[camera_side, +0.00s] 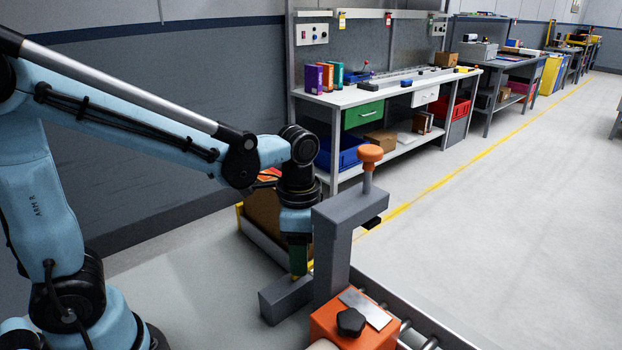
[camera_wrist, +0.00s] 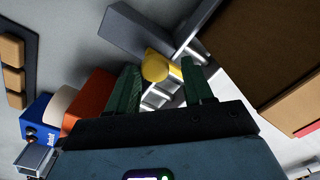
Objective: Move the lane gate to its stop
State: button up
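In the side view a dark grey upright frame (camera_side: 333,250) with an orange knob (camera_side: 370,153) on a top peg stands beside the rollers; a low grey bar (camera_side: 285,298) lies at its foot. I cannot tell which part is the lane gate. My gripper (camera_side: 298,272) points down over the low bar, behind the frame. In the wrist view a yellow round knob (camera_wrist: 155,66) shows between the tips of my green gripper fingers (camera_wrist: 160,68), with gaps on both sides. A grey bar (camera_wrist: 138,30) runs beside it. The fingers are apart and hold nothing.
An orange block (camera_side: 350,330) with a black knob and metal plate sits at the front, beside a roller conveyor (camera_side: 420,335). In the wrist view a blue box (camera_wrist: 38,120) lies left and a brown carton (camera_wrist: 275,50) right. A workbench (camera_side: 375,95) stands behind; open floor lies right.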

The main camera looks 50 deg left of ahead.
jog(key=shift+o, duration=0.3)
jog(key=shift+s+r, duration=0.1)
jog(key=shift+r, duration=0.05)
notch_tip(320, 180, up, 12)
dwell(0.5)
jog(key=s+a+f+n+t, duration=0.3)
jog(key=a+f+n+t, duration=0.1)
jog(key=f+n+t, duration=0.3)
jog(key=shift+a+f+n, duration=0.25)
jog(key=shift+f+n, duration=0.05)
jog(key=shift+n, duration=0.7)
